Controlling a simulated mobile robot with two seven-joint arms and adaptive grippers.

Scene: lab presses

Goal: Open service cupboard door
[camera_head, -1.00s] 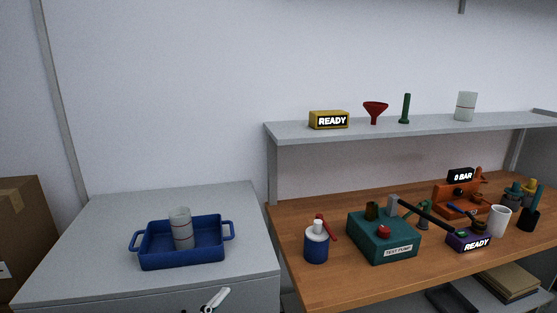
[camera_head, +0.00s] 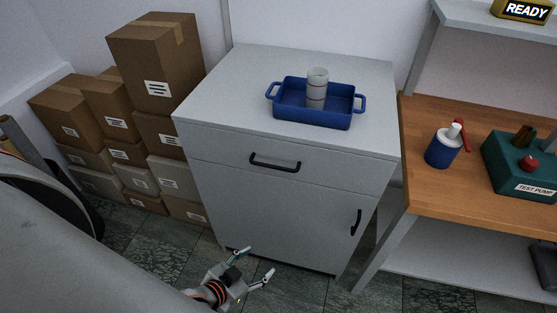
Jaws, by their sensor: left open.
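The grey service cupboard (camera_head: 230,179) stands in the middle of the head view. Its door (camera_head: 275,220) looks shut, below a shut drawer (camera_head: 320,172) with a black bar handle (camera_head: 275,164). The door's upright black handle (camera_head: 356,222) is at its right edge. My left gripper (camera_head: 259,264) is open and empty, low in front of the cupboard's lower left part. It is to the left of the door handle and lower in the picture, apart from it. My right gripper is out of view.
A blue tray (camera_head: 284,111) holding a pale cylinder (camera_head: 317,88) sits on the cupboard. Stacked cardboard boxes (camera_head: 158,62) stand at left. A wooden bench (camera_head: 440,190) with a blue bottle (camera_head: 443,148) and a green test pump (camera_head: 515,163) stands at right. Tiled floor (camera_head: 150,244) shows in front.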

